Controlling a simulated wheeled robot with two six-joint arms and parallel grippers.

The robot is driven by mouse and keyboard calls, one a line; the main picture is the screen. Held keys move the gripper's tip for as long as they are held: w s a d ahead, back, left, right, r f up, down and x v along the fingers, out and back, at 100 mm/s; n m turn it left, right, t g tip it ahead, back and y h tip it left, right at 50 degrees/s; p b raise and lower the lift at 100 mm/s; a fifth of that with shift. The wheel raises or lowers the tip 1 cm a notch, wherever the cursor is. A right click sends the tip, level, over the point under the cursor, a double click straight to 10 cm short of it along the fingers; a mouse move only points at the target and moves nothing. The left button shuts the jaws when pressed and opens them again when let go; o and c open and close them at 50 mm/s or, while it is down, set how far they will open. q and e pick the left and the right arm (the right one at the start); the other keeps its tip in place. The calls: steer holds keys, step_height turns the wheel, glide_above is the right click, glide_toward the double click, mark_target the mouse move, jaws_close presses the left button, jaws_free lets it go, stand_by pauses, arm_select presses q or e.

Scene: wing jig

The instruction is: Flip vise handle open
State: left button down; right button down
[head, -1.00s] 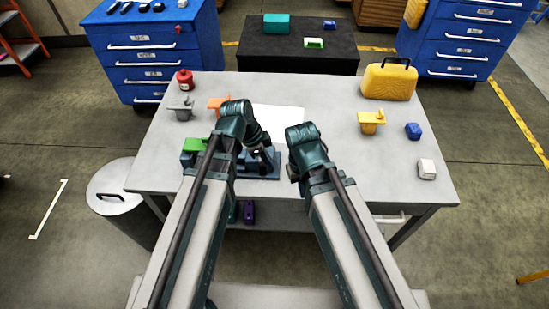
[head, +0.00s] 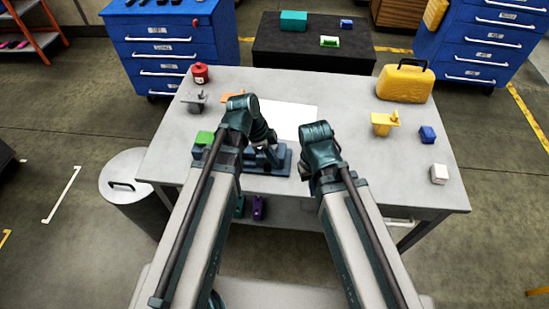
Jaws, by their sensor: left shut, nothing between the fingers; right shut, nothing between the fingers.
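The blue-grey vise (head: 282,168) lies on the table near its front edge, left of centre. My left arm covers part of it, and I cannot make out the handle's position clearly. My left gripper (head: 270,152) is shut and empty, low over the vise; I cannot tell whether it touches. My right gripper (head: 306,172) is shut and empty, just right of the vise, mostly hidden behind its own wrist.
The grey table (head: 370,175) holds a green block (head: 204,138), white sheet (head: 292,118), red can (head: 200,73), grey clamp (head: 194,101), orange piece (head: 232,97), yellow clamp (head: 383,124), yellow case (head: 404,84), blue block (head: 427,134) and white block (head: 439,174). A bin (head: 125,177) stands left.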

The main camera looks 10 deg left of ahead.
arm_select(q)
steer(key=shift+a, duration=0.15)
